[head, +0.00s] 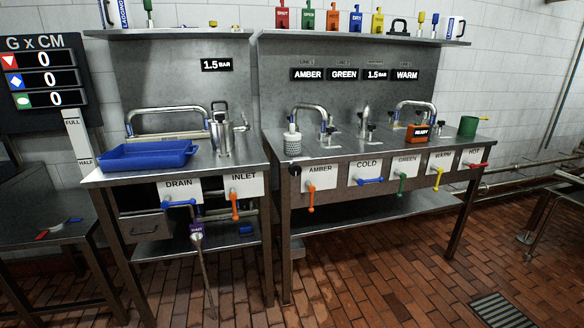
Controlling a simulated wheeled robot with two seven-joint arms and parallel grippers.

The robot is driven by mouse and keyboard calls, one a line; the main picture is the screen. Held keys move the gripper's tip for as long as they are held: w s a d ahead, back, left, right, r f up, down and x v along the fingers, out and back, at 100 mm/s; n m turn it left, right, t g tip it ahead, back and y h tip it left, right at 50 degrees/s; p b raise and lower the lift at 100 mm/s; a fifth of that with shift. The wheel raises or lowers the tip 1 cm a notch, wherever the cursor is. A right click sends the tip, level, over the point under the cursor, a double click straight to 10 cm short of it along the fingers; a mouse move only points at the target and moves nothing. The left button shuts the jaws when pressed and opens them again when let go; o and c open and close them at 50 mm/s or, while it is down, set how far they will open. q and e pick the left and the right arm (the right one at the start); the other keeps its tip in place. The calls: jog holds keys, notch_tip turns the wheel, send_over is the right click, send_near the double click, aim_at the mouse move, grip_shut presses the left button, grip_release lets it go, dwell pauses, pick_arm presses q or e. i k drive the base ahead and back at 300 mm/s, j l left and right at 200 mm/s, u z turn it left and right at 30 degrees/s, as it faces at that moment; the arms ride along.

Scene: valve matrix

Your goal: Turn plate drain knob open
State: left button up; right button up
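The white plate lettered DRAIN (179,186) is on the front of the left steel bench. Its blue knob (179,204) is a lever handle below the lettering, lying roughly level. Next to it is the INLET plate (244,185) with an orange handle (234,205) that hangs down. Neither of my grippers shows in the head view.
A blue tray (148,155) and a metal vessel (220,130) stand on the left bench (255,157). The right bench (400,142) has several coloured handles along its front. A low table (70,236) stands at the left. The brick floor (390,265) in front is clear.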

aim_at(294, 169)
jog(key=j+z, duration=0.25)
jog(key=j, duration=0.4)
jog(key=j+z, duration=0.25)
jog(key=j, duration=0.4)
